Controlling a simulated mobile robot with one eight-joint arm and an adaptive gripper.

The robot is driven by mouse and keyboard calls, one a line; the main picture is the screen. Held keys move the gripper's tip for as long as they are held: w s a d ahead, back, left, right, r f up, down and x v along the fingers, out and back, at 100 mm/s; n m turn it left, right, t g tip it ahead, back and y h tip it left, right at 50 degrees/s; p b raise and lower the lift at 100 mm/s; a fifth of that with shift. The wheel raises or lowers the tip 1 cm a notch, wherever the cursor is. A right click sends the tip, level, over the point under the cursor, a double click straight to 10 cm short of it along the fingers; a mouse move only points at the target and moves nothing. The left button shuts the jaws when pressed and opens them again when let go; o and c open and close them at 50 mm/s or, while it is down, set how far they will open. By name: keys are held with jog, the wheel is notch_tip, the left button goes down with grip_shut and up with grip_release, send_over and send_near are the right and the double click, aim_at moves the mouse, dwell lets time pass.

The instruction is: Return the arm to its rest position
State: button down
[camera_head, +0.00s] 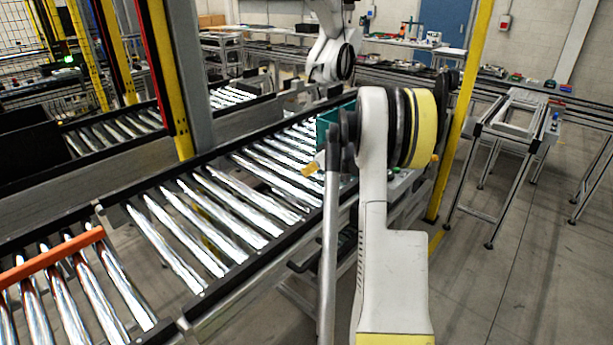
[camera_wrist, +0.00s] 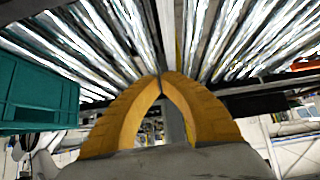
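My arm stands in the middle of the head view, bent at a white and yellow joint, in front of the roller conveyor (camera_head: 215,215). A small orange part beside the arm in the head view looks like a finger of my gripper (camera_head: 313,166); the rest is hidden by the arm. In the wrist view, the two orange fingers of my gripper (camera_wrist: 162,76) meet at their tips with nothing visible between them. A teal crate (camera_wrist: 38,92) is at the left of the wrist view, apart from the fingers. It also shows partly behind my arm in the head view (camera_head: 328,122).
A yellow post (camera_head: 470,100) stands right of my arm, and a grey post with yellow and red edges (camera_head: 178,80) rises at the conveyor. An orange bar (camera_head: 50,258) lies across the near rollers. A metal frame stand (camera_head: 510,125) is at right.

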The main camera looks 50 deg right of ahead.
jog(key=p+v, duration=0.1)
jog(key=v, duration=0.5)
jog(key=shift+w+a+r, duration=0.15)
